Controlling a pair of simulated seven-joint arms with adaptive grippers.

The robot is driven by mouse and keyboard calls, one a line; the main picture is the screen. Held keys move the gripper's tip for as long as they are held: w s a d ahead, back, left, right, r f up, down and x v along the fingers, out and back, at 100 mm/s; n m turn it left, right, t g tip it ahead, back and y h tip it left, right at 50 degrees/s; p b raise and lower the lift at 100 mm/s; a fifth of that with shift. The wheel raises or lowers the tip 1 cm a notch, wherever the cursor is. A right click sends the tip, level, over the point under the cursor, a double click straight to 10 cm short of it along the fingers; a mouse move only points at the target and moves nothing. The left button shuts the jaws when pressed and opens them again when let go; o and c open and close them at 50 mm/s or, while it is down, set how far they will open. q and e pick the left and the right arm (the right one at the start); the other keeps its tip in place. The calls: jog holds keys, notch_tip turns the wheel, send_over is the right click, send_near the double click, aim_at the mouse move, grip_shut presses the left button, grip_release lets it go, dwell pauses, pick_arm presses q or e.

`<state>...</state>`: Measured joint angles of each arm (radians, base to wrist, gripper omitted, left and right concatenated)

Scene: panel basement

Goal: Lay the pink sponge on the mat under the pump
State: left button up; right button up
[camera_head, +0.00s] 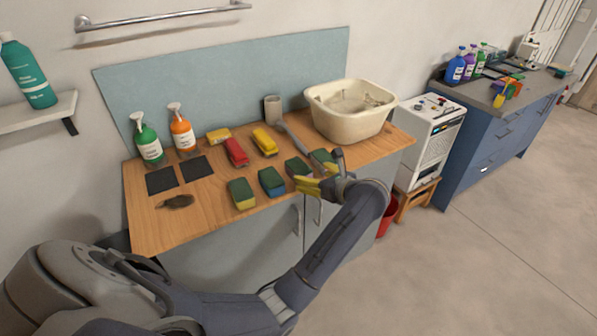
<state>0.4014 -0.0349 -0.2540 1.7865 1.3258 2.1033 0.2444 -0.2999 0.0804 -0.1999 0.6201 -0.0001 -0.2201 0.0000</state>
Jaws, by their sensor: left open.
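A pinkish-red sponge (236,153) lies on the wooden counter among other sponges. Two dark square mats lie flat and bare at the counter's left: one mat (162,181) in front of the green pump bottle (147,142), the other mat (197,168) in front of the orange bottle (182,132). I cannot tell which bottle the task calls the pump. My right gripper is not in view.
Several green-topped sponges (241,194) line the counter front, with yellow ones (264,141) behind. A dark brown item (176,202) lies front left.

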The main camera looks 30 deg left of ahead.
aim_at(306, 173)
pick_arm(q)
jog(key=shift+x, duration=3.2)
jog(key=shift+c, duration=0.2)
jog(key=c, duration=0.9)
jog(key=shift+r, duration=0.1)
notch_tip(306, 173, up, 20)
jog(key=d+m+t+h, duration=0.2)
jog(key=d+m+h, duration=0.2)
jog(key=d, duration=0.1)
jog(key=d+m+t+h, duration=0.3)
jog(key=d+m+h, duration=0.1)
jog(key=d, duration=0.2)
jog(key=d+r+m+t+h, duration=0.1)
jog(key=d+m+t+h, duration=0.2)
jog(key=d+m+h, duration=0.1)
jog(key=shift+d+r+m, duration=0.1)
jog(key=shift+d+m, duration=0.5)
jog(key=shift+d, duration=0.55)
